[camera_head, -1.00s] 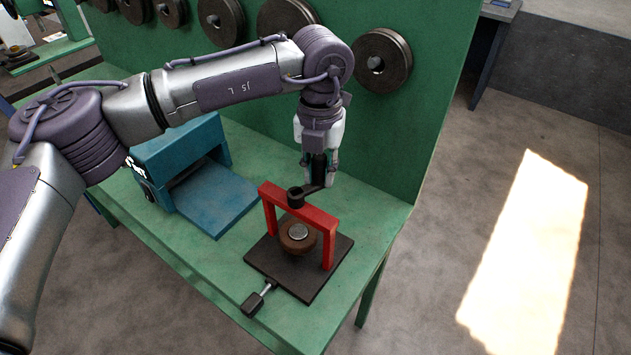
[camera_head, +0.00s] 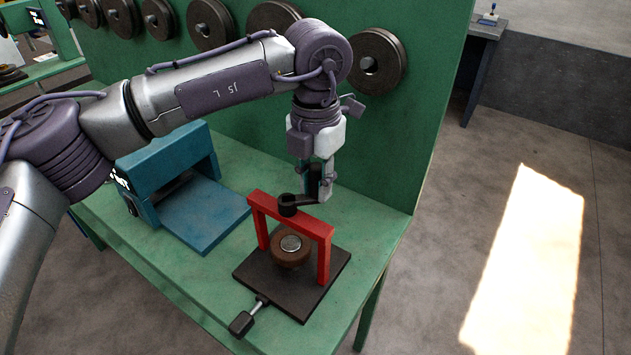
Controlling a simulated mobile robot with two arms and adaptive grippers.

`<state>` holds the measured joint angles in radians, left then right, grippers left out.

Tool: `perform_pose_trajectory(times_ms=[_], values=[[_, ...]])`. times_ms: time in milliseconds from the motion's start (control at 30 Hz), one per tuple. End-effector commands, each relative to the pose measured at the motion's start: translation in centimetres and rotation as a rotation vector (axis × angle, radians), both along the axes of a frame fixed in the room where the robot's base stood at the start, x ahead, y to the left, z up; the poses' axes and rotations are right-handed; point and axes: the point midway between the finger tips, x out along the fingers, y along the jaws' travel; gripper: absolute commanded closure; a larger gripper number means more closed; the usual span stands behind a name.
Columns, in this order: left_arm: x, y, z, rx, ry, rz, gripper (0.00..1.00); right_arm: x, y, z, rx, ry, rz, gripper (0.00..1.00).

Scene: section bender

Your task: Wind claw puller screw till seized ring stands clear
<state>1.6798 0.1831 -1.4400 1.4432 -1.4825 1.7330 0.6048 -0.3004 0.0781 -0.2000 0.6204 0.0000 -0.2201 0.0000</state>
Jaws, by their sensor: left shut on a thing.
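The red claw puller frame (camera_head: 323,251) stands upright on a dark base plate (camera_head: 295,302) on the green bench. The black screw head (camera_head: 287,206) with a short crank arm (camera_head: 312,199) sits on top of its crossbar. Below the bar, the brown seized ring (camera_head: 287,257) sits around a bright round shaft end (camera_head: 291,243). Whether the ring touches the plate is hard to tell. My left gripper (camera_head: 319,193) points down behind the bar and is shut at the outer end of the crank. My right gripper is not in view.
A blue machine (camera_head: 185,190) with a flat tray stands left of the puller. A black-handled lever (camera_head: 242,322) juts from the plate's front. Round steel discs (camera_head: 376,63) hang on the green back panel. Bench room right of the plate is clear.

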Motion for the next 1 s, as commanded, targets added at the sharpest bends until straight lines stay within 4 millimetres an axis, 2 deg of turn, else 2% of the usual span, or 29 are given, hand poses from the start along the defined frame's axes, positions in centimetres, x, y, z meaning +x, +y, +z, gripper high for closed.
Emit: perform_pose_trajectory(times_ms=[167, 200, 333, 600, 733, 867, 1000], values=[[0.0, 0.0, 0.1, 0.000, 0.001, 0.000, 1.00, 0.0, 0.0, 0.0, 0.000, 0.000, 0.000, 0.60], [0.0, 0.0, 0.1, 0.000, 0.001, 0.000, 0.72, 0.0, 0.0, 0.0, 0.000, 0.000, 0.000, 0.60], [0.0, 0.0, 0.1, 0.000, 0.000, 0.001, 0.50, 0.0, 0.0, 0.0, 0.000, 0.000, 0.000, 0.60], [0.0, 0.0, 0.0, 0.000, 0.000, 0.002, 0.50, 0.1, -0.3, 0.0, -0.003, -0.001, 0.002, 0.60], [0.0, 0.0, 0.7, 0.000, -0.001, 0.002, 0.50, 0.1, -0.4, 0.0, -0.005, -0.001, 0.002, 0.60], [0.0, -0.1, 2.8, -0.002, -0.002, 0.002, 0.50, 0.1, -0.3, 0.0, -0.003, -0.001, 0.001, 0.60], [0.1, 0.0, 5.9, -0.002, -0.004, 0.002, 0.50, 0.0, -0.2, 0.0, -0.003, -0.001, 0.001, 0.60]])
